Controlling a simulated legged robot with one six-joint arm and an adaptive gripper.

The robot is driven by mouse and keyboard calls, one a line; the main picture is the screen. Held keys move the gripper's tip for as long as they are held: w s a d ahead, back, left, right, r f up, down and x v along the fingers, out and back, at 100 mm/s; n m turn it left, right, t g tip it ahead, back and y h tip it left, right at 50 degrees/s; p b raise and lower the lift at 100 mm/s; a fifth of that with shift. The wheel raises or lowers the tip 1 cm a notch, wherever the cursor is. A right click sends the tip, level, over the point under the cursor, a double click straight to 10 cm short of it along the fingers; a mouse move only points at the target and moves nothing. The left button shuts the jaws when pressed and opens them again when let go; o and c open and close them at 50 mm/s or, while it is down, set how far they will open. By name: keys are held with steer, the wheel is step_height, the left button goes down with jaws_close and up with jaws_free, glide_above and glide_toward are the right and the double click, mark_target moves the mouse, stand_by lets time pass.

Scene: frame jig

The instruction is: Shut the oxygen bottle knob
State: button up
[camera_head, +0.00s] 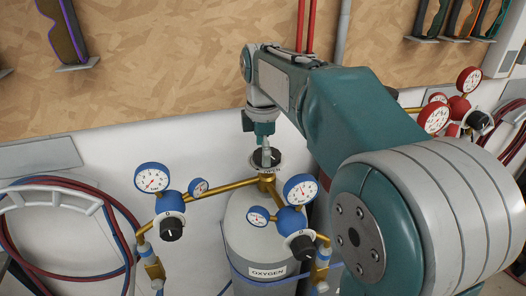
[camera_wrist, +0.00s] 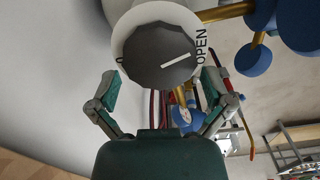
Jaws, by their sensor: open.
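The grey oxygen bottle (camera_head: 255,228) stands at the lower middle of the head view, with an OXYGEN label. Its dark knob (camera_head: 268,157) sits on top. In the wrist view the black faceted knob (camera_wrist: 157,55) fills the upper middle. Its white line points toward the word OPEN on the pale dial around it. My gripper (camera_head: 266,148) points down right above the knob in the head view. In the wrist view my gripper (camera_wrist: 160,85) is open, one finger at each side of the knob's lower part. I cannot tell whether they touch it.
Brass pipes with blue gauges (camera_head: 153,178) (camera_head: 300,189) and black regulator knobs (camera_head: 172,229) (camera_head: 302,245) flank the bottle. Coiled hoses (camera_head: 70,185) hang at the left. Red gauges (camera_head: 434,118) are at the right, behind my arm. A white wall stands behind the bottle.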

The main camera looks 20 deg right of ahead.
steer(key=shift+d+f, duration=0.1)
steer(key=shift+d, duration=0.55)
steer(key=c, duration=0.8)
steer(key=shift+c, duration=0.2)
steer(key=shift+a, duration=0.2)
